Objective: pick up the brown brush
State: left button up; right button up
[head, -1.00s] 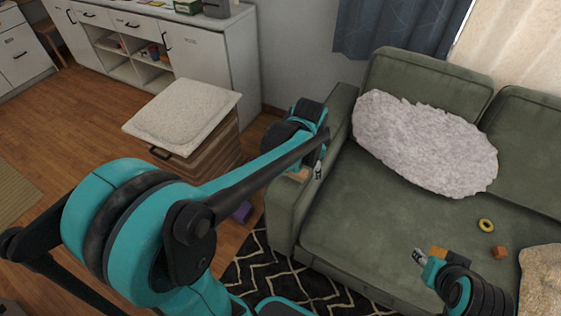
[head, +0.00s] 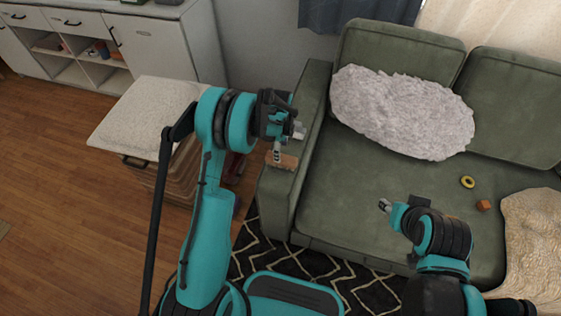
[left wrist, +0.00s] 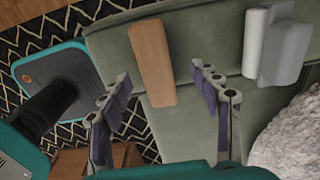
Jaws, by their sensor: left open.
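The brown brush (head: 288,162), a plain brown block, lies on the sofa's left armrest in the head view. It also shows in the left wrist view (left wrist: 152,62), lying lengthwise on the green upholstery. My left gripper (head: 288,143) is open over the armrest, close to the brush. In the left wrist view its fingers (left wrist: 160,78) are spread, with the brush between and beyond their tips, not gripped. My right gripper (head: 385,206) is above the sofa seat, apart from the brush; its opening is too small to judge.
A white and grey object (left wrist: 278,46) lies near the brush on the green upholstery. A fluffy white pillow (head: 400,110), yellow ring (head: 467,182) and orange block (head: 484,205) are on the green sofa (head: 350,190). A cushioned hamper (head: 145,105) stands left of the armrest.

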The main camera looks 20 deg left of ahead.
aim_at(282, 157)
pick_arm(q)
jog(key=f, duration=0.1)
jog(key=f+b, duration=0.2)
jog(key=f, duration=0.1)
jog(key=shift+s+d, duration=0.3)
jog(key=shift+s, duration=0.1)
jog(key=shift+f, duration=0.45)
jog(key=shift+r, duration=0.15)
jog(key=shift+c, duration=0.6)
jog(key=c, duration=1.2)
notch_tip(282, 157, up, 4)
jog(key=shift+p, duration=0.95)
jog(key=d+r+p, duration=0.3)
jog(key=d+r, duration=0.4)
jog(key=d, duration=0.4)
jog(key=shift+d+p, duration=0.3)
jog(key=shift+p, duration=0.05)
